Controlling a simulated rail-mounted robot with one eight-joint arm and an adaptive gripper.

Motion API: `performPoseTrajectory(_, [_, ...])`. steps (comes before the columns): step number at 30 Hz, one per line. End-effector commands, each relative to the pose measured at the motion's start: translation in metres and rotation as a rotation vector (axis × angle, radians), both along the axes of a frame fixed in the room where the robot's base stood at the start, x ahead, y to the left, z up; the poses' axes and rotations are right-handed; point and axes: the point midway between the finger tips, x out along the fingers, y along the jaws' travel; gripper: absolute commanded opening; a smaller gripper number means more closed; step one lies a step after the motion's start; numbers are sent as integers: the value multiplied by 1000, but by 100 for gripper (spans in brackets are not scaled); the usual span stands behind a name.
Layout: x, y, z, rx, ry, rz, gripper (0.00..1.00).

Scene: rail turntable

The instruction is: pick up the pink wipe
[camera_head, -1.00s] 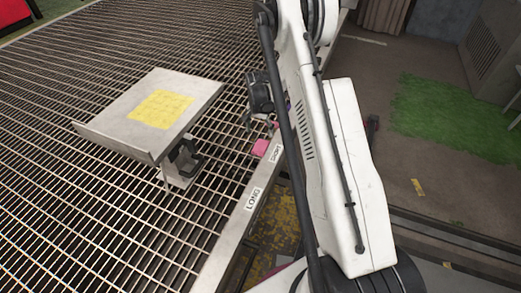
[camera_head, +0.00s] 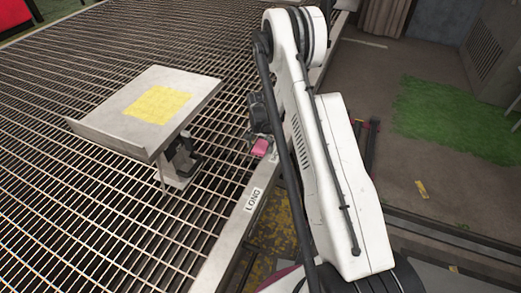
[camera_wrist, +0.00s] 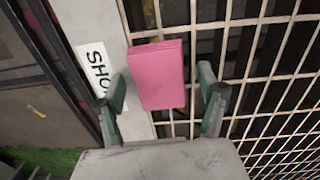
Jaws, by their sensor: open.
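The pink wipe (camera_head: 260,148) is a flat pink block lying at the edge of the metal grating, partly over the pale rail. In the wrist view the wipe (camera_wrist: 157,72) shows large, lying between the two spread green-tipped fingers of my gripper (camera_wrist: 163,86), with a gap on each side. In the head view my gripper (camera_head: 256,136) is just above and beside the wipe, its far side hidden by my arm. My gripper is open and holds nothing. I cannot tell whether the fingertips reach down to the wipe's height.
A tilted metal plate with a yellow patch (camera_head: 158,104) stands on the grating (camera_head: 105,215) to the left. The rail (camera_head: 232,228) carries a "LONG" label (camera_head: 254,200); a partly hidden label (camera_wrist: 98,70) reads "SHO". Floor with green turf (camera_head: 455,120) lies to the right.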

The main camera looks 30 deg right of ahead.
Motion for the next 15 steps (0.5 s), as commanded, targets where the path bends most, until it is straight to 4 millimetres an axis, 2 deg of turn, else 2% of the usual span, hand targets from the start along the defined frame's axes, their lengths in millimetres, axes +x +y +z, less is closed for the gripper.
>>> performPoseTrajectory(3, [0, 0, 1, 0, 0, 0, 71])
performPoseTrajectory(4, [0, 0, 1, 0, 0, 0, 69])
performPoseTrajectory(12, [0, 0, 1, 0, 0, 0, 33])
performPoseTrajectory(15, [0, 0, 1, 0, 0, 0, 30])
